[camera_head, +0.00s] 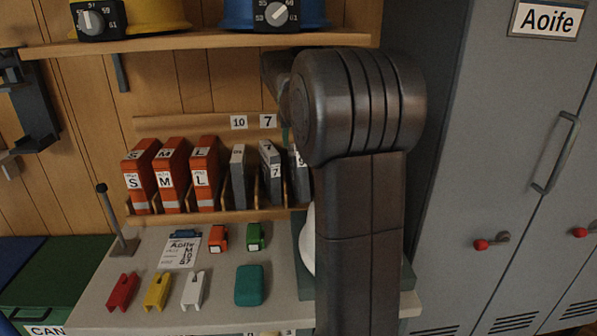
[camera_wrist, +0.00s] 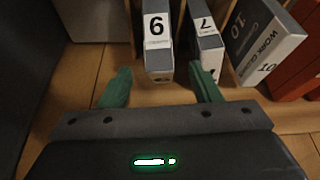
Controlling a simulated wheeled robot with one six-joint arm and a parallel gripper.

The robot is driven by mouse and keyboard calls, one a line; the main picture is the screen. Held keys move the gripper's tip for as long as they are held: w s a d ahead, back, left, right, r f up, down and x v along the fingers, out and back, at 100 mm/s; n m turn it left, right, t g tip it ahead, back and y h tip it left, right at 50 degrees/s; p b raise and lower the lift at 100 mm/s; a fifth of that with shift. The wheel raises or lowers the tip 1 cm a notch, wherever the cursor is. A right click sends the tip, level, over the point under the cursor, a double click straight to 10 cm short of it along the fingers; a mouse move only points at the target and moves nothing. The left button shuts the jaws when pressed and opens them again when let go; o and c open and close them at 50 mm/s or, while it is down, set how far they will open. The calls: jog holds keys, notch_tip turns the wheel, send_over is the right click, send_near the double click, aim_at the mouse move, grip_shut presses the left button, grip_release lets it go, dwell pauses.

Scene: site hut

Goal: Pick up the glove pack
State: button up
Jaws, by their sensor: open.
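Grey work glove packs stand upright in a slotted rack on the wall: pack 10 (camera_head: 238,178), pack 7 (camera_head: 270,172) and a third (camera_head: 300,180) partly hidden by my arm. In the wrist view, the third pack (camera_wrist: 158,62) has a label that reads as 6, or 9 upside down. Pack 7 (camera_wrist: 207,50) and pack 10 (camera_wrist: 262,42) stand to its right there. My gripper (camera_wrist: 160,88) is open and empty, its green fingers apart on either side of the third pack's near end. I cannot tell whether they touch it. My arm mostly hides the gripper in the head view.
Orange packs S (camera_head: 139,182), M (camera_head: 172,178) and L (camera_head: 205,176) stand left of the grey ones. Small coloured items and a card (camera_head: 180,252) lie on the bench below. Grey lockers (camera_head: 490,150) stand at right.

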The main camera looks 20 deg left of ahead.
jog(key=shift+w+x, duration=0.25)
jog(key=shift+x, duration=1.4)
jog(key=shift+a+r, duration=0.1)
jog(key=shift+a, duration=0.05)
grip_shut()
jog(key=shift+r, duration=0.1)
